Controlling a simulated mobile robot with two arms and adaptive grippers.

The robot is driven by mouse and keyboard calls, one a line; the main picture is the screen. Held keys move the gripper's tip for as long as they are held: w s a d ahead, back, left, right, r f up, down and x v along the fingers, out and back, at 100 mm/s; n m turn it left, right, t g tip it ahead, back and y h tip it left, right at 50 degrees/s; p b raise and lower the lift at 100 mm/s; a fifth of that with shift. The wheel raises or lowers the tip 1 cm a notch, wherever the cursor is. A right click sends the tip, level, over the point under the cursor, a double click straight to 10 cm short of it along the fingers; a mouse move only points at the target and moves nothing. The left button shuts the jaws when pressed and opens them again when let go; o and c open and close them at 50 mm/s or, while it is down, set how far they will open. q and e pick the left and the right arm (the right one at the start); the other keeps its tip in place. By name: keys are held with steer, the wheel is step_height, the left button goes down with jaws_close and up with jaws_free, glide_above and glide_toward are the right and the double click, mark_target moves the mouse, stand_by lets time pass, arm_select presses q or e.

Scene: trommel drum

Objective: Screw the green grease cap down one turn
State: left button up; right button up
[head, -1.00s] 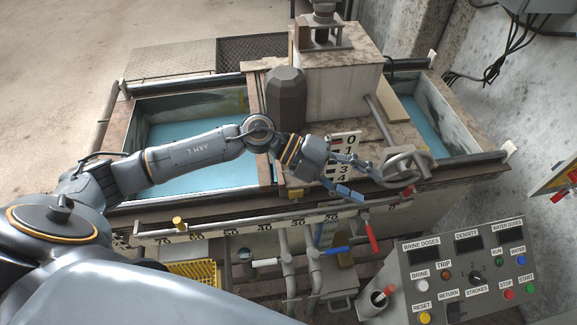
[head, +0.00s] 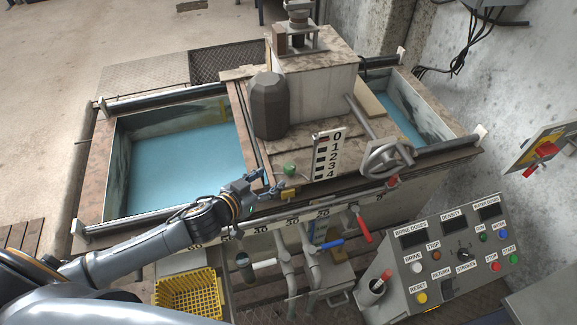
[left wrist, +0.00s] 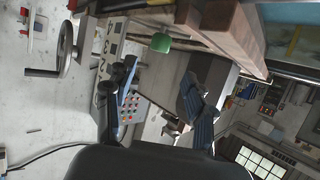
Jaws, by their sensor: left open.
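The green grease cap (head: 290,170) sits upright on the tank's front ledge, left of the number scale. In the left wrist view the green cap (left wrist: 160,42) shows beyond the fingers, above the gap between them. My left gripper (head: 270,183) is open and empty, just to the left and front of the cap. Its two dark fingers (left wrist: 158,78) are spread wide in the left wrist view. The gripper and the cap look apart. My right gripper is not in view.
A number scale (head: 328,155) and a handwheel (head: 388,157) stand right of the cap. A yellow block (head: 289,194) is just in front of it. Red and blue lever handles (head: 363,229) hang below. A control panel (head: 455,255) stands at front right.

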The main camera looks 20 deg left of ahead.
mark_target(287, 168)
arm_select(q)
steer(key=x, duration=1)
steer(key=shift+w+d+f, duration=0.1)
steer(key=shift+w+f, duration=0.05)
steer(key=shift+w, duration=0.1)
jaws_close()
